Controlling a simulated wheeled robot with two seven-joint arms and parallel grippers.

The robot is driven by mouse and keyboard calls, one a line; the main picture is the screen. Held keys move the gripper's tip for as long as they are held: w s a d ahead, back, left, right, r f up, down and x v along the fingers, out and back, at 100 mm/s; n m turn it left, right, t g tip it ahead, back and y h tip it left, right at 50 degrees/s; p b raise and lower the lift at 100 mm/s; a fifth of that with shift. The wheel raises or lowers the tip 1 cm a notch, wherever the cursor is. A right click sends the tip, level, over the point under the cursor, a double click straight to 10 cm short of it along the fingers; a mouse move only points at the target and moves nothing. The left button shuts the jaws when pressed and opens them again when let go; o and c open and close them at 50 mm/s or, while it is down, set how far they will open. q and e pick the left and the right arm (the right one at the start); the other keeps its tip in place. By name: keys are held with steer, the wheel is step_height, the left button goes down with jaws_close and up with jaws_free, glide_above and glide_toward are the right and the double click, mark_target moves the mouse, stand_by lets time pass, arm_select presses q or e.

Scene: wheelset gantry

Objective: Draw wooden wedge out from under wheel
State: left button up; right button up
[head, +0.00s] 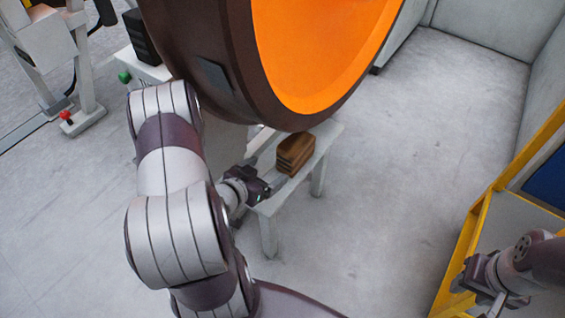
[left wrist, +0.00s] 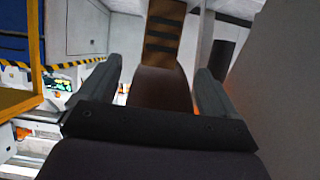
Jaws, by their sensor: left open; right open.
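The wooden wedge (head: 295,153) is a brown block with dark bands. In the head view it rests on a small white stand, close below the wheel's lower rim. The wheel (head: 225,50) is large, with a dark brown rim and an orange face. My left gripper (head: 272,184) is open beside the wedge, low over the stand. In the left wrist view the banded wedge (left wrist: 165,35) appears beyond and between the two spread fingers of the gripper (left wrist: 155,78); no grasp is visible. My right gripper (head: 490,292) is open and empty at the lower right, away from the wedge.
The white stand (head: 268,235) has legs on the grey floor. A yellow-framed structure (head: 480,215) stands at the right, near my right arm. White equipment with a red knob (head: 66,115) is at the upper left. Floor right of the stand is clear.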

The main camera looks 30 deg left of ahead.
mark_target(284, 160)
arm_select(q)
steer(key=b+x, duration=0.5)
steer(key=x, duration=0.6)
steer(key=shift+w+a+f+b, duration=0.1)
steer(key=shift+w+f+b, duration=0.05)
steer(key=shift+w+b, duration=0.15)
steer(key=shift+w, duration=0.4)
steer(key=c, duration=1.4)
steer(key=shift+s+a+p, duration=0.15)
steer(key=shift+s+p, duration=0.6)
steer(key=shift+s, duration=1.15)
steer(key=shift+s+a+p, duration=0.15)
steer(key=shift+s+p, duration=0.55)
steer(key=shift+s, duration=1.2)
steer(key=shift+s+a+p, duration=0.2)
steer(key=shift+s+p, duration=0.5)
steer(key=shift+s, duration=2)
steer(key=shift+r, duration=0.25)
